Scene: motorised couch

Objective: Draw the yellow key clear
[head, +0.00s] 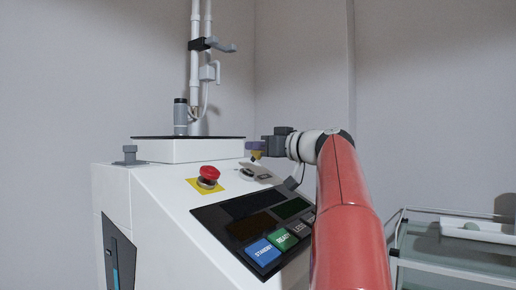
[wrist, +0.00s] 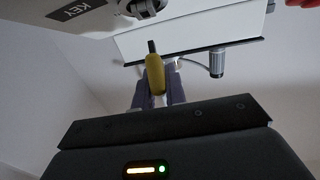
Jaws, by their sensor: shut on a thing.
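The yellow key (wrist: 155,74) is between the fingers of my gripper (wrist: 158,98) in the wrist view. Its short dark shaft points up in that picture, and the shaft's tip shows free, apart from the round key lock (wrist: 146,7) at the top edge. In the head view a small bit of the key (head: 256,155) shows under my gripper (head: 254,149), which is shut on it above the sloping panel. The lock (head: 247,174) sits on the panel below, with a gap between it and the key.
A red emergency button (head: 209,173) on a yellow plate stands left of the lock. A dark display with coloured buttons (head: 263,251) lies nearer on the white console (head: 160,205). A pole (head: 195,70) rises behind. A glass-shelved trolley (head: 450,262) stands at the right.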

